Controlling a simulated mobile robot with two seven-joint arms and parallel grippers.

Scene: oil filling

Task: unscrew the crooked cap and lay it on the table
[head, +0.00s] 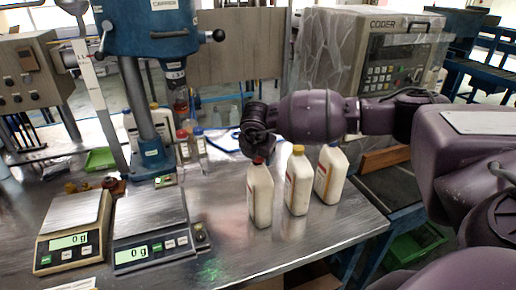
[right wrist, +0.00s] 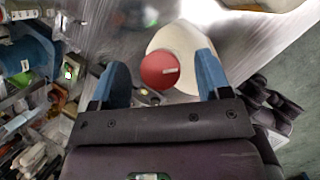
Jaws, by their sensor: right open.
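Three white bottles stand in a row on the metal table. The left bottle (head: 260,200) has a red cap (head: 258,161), the middle bottle (head: 298,186) a yellow cap (head: 298,150), and the right bottle (head: 330,174) has its top partly hidden by my arm. My right gripper (head: 256,154) is over the left bottle, pointing down. In the right wrist view its two blue fingers are open, one on each side of the red cap (right wrist: 160,71), with gaps between. I cannot tell clearly how far that cap tilts. My left gripper is not in view.
Two scales (head: 150,222) stand at the table's left front, below a blue press (head: 150,35). Small bottles (head: 190,142) stand behind. The table (head: 225,232) is bare between the scales and the left bottle; its front right edge is close to the bottles.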

